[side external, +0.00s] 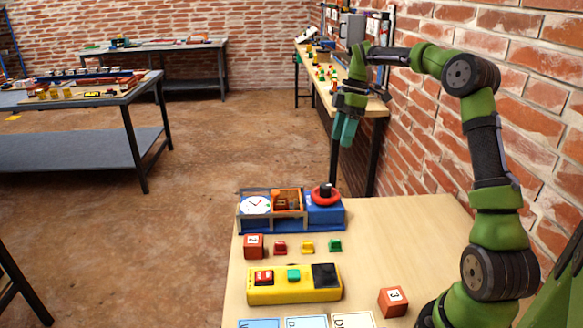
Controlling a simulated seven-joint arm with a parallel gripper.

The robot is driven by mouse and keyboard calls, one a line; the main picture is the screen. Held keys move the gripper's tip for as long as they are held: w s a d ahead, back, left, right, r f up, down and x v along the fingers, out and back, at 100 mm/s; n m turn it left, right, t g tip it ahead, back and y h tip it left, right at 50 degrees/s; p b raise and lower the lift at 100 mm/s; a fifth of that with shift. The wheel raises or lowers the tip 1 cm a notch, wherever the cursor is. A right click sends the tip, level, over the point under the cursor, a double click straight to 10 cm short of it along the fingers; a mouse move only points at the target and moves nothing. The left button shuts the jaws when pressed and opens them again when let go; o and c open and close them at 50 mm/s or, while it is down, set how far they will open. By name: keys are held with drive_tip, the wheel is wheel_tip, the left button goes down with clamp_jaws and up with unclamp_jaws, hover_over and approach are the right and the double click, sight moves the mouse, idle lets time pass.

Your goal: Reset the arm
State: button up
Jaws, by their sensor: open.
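My arm is green and black and rises at the right of the side external view. My gripper (346,130) hangs from it with its fingers pointing down. It is open with nothing visible between the fingers. It is held in the air, above and beyond the far edge of the wooden table (390,235) as seen here. It is apart from everything on the table.
The table holds a blue box (325,212) with a red ring, a white dial (257,204), a yellow block (294,290), red cubes (253,246) (393,301), small coloured pieces (307,246) and cards (352,320). A brick wall (540,110) stands at right. The table's right part is mostly bare.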

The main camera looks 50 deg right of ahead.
drive_tip(key=s+a+r+m+t, duration=0.1)
drive_tip(key=s+a+m+t, duration=0.2)
drive_tip(key=s+a+m, duration=0.4)
drive_tip(key=s+a+r+m+t+h, duration=0.1)
drive_tip(key=s+a+r+m+t, duration=0.1)
drive_tip(key=s+a+m, duration=0.5)
drive_tip(key=s+a+t, duration=0.1)
drive_tip(key=s+a, duration=0.4)
drive_tip(key=a, duration=0.5)
drive_tip(key=shift+a+t, duration=0.4)
